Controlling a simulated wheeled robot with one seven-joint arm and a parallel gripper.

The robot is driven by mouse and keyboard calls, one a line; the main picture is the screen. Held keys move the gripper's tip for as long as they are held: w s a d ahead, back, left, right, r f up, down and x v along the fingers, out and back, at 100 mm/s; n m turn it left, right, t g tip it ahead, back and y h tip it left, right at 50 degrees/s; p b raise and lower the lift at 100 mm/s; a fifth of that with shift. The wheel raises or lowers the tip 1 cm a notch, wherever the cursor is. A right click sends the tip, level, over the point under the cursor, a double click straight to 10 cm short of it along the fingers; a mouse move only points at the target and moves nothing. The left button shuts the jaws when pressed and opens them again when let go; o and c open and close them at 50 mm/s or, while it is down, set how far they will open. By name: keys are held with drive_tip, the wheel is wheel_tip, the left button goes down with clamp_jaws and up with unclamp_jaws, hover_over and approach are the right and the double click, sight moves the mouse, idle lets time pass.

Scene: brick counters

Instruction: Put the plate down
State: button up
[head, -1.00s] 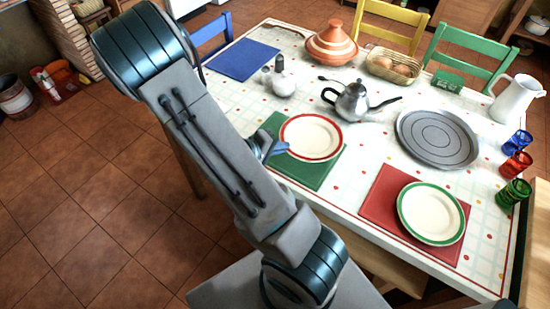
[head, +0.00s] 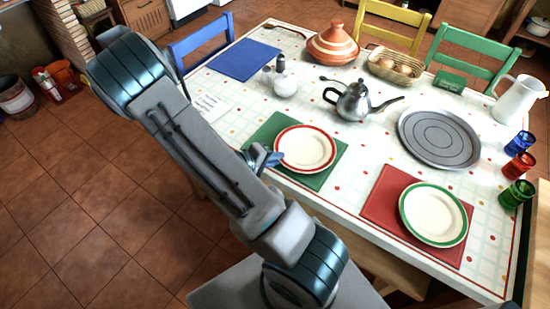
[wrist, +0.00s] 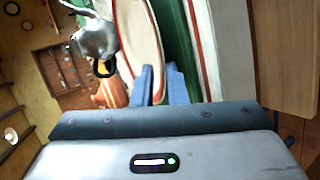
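The white plate with a red rim (head: 305,149) is at the green placemat (head: 320,181), near the table's left front edge. My gripper (head: 268,157) is at the plate's left edge. In the wrist view my gripper's two blue fingers (wrist: 161,82) straddle the rim of the plate (wrist: 138,38), with the rim between them. They look shut on it. The green mat (wrist: 180,45) shows just beyond the plate's underside. I cannot tell whether the plate touches the mat. My arm hides part of the table's left side.
A silver teapot (head: 355,101) stands behind the plate. A green-rimmed plate (head: 433,214) lies on a red mat (head: 385,207) to the right. A round grey tray (head: 439,138), colored glasses (head: 518,166) and a white pitcher (head: 516,98) are farther right.

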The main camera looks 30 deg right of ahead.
drive_tip(key=p+v, duration=0.2)
drive_tip(key=v, duration=1)
drive_tip(key=w+a+r+t+y, duration=0.5)
drive_tip(key=w+a+t+y, duration=0.15)
drive_tip(key=w, duration=0.35)
drive_tip(key=a+r+t+y, duration=0.1)
drive_tip(key=a+r+y, duration=0.4)
drive_tip(key=r+y, duration=0.25)
drive_tip(key=s+r+n+g+y, duration=0.1)
drive_tip(key=s+r+g, duration=0.1)
drive_tip(key=s+r, duration=0.45)
drive_tip(key=s+d+g+h, duration=0.1)
drive_tip(key=s+d, duration=0.2)
drive_tip(key=s, duration=0.3)
drive_tip(key=s+d+r+m+g+h, duration=0.1)
drive_tip(key=s+d, duration=0.2)
drive_tip(key=s, duration=0.4)
drive_tip(key=shift+r+g+h, duration=0.3)
drive_tip(key=shift+g, duration=0.05)
